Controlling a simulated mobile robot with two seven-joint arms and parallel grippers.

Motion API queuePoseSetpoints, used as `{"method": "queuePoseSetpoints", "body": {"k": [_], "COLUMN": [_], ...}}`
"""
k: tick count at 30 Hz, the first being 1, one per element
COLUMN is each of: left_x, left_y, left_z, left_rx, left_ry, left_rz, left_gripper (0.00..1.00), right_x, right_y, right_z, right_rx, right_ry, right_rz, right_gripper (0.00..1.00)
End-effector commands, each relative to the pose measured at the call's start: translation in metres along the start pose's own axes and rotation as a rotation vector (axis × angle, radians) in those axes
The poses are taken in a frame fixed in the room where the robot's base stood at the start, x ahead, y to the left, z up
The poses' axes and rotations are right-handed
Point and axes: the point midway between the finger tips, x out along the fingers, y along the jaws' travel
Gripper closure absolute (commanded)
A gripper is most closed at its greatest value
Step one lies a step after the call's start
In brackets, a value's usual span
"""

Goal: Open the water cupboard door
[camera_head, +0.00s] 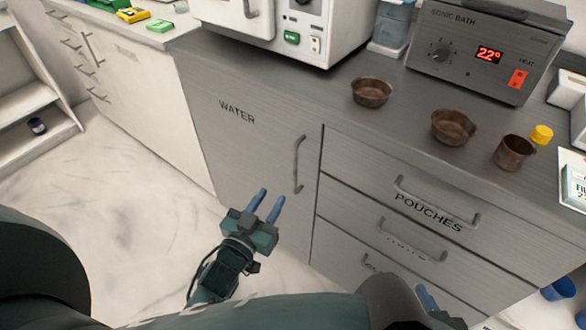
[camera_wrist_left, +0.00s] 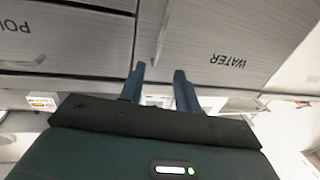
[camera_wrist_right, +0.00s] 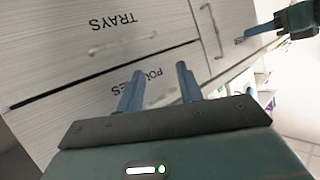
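The water cupboard door (camera_head: 247,150) is a grey panel marked WATER, left of the drawers, and it is shut. Its vertical bar handle (camera_head: 299,164) is near the door's right edge. My left gripper (camera_head: 268,206) is open and empty, in front of the door, lower and left of the handle. In the left wrist view the door (camera_wrist_left: 225,40) appears upside down, with the handle (camera_wrist_left: 162,42) just beyond the open fingers (camera_wrist_left: 158,85). My right gripper (camera_wrist_right: 160,85) is open and empty in front of the drawers; only part of it shows at the bottom of the head view.
Drawers marked POUCHES (camera_head: 430,205) and others below are shut, with bar handles that stick out. On the counter are brown bowls (camera_head: 371,92), a brown cup (camera_head: 514,152) and the sonic bath (camera_head: 485,50). The pale floor (camera_head: 130,190) at left is clear.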

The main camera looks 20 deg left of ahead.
Motion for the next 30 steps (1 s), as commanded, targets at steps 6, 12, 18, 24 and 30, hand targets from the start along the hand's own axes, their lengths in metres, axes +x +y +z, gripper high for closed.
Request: {"method": "queuePoseSetpoints", "body": {"k": [6, 12, 18, 24, 30], "left_x": [0.043, 0.085, 0.112, 0.122, 0.122], "left_y": [0.000, 0.000, 0.000, 0.000, 0.000], "left_z": [-0.002, -0.002, -0.001, -0.002, -0.002], "left_rx": [0.001, 0.000, 0.000, 0.000, 0.000], "left_ry": [0.005, 0.004, 0.001, 0.001, 0.000], "left_rz": [0.000, 0.000, 0.000, 0.000, 0.000], "left_gripper": [0.68, 0.68, 0.68, 0.68, 0.68], "right_x": [0.000, 0.000, -0.003, -0.006, -0.006], "right_y": [0.001, 0.002, 0.004, 0.004, 0.004], "right_z": [0.000, 0.000, -0.004, -0.001, -0.001], "right_rx": [-0.002, -0.006, -0.009, -0.008, -0.009], "right_ry": [0.007, 0.020, 0.034, 0.029, 0.029], "right_rz": [0.002, 0.005, 0.011, 0.013, 0.012], "right_gripper": [0.64, 0.64, 0.64, 0.64, 0.64]}}
